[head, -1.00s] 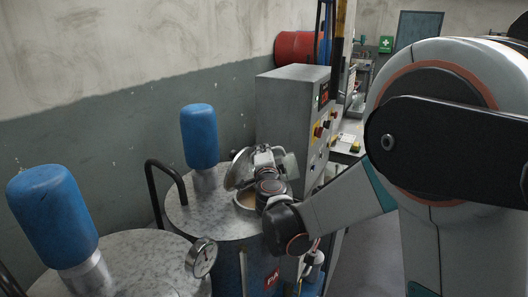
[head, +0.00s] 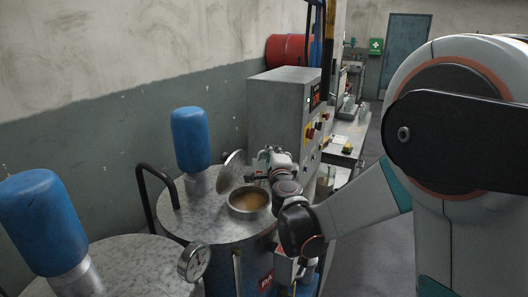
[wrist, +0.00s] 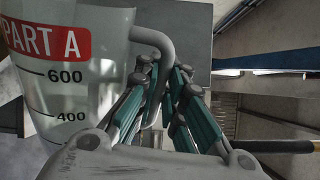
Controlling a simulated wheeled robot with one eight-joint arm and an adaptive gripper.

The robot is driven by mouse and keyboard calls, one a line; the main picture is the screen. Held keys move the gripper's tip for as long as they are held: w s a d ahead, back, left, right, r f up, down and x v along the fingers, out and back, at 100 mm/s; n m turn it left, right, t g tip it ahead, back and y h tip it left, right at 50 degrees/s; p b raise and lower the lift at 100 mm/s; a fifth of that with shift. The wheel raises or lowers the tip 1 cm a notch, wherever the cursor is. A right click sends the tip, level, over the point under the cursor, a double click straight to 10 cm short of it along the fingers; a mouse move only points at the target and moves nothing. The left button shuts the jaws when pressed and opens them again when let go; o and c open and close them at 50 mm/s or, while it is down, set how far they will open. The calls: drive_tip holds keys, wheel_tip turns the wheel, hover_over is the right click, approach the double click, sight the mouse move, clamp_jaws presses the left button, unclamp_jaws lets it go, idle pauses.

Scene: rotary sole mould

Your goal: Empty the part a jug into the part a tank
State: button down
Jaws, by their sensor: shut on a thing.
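The part A jug (wrist: 75,75), clear with a red PART A label and marks at 400 and 600, fills the left of the wrist view. My gripper (wrist: 167,78) is shut on its curved handle (wrist: 160,45). I cannot tell whether liquid is left in the jug. In the head view my gripper (head: 264,168) is above and right of the round opening (head: 249,201) of the part A tank (head: 185,222), and the jug is hard to make out. Amber-brown liquid shows in the opening. The hinged lid (head: 232,170) stands open behind it.
A blue-capped cylinder (head: 190,138) and a black bent handle (head: 150,178) rise from the tank top. A second tank (head: 130,262) with a gauge (head: 194,260) stands front left. A grey control cabinet (head: 280,110) stands behind, with a bench (head: 343,148) at right.

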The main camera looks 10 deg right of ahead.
drive_tip(key=d+m, duration=0.2)
drive_tip(key=d+r+m+p, duration=0.1)
drive_tip(key=d+m, duration=0.1)
drive_tip(key=shift+d+r+m, duration=0.1)
drive_tip(key=shift+m, duration=0.3)
drive_tip(key=d+m, duration=0.1)
drive_tip(key=m, duration=0.1)
drive_tip(key=d+m+b, duration=0.1)
drive_tip(key=shift+s+f+m, duration=0.1)
drive_tip(key=shift+f+m, duration=0.3)
drive_tip(key=shift+f+m+b, duration=0.35)
drive_tip(key=shift+m+b, duration=0.2)
drive_tip(key=shift+m, duration=0.15)
drive_tip(key=f+m+b, duration=0.2)
drive_tip(key=m, duration=0.1)
drive_tip(key=shift+a, duration=0.35)
drive_tip(key=shift+a+f+m+b, duration=0.1)
drive_tip(key=shift+f+m+b, duration=0.25)
drive_tip(key=shift+m, duration=0.4)
drive_tip(key=shift+a+f+m+b, duration=0.1)
drive_tip(key=shift+f+m+b, duration=0.25)
drive_tip(key=shift+m, duration=0.4)
drive_tip(key=shift+r, duration=0.1)
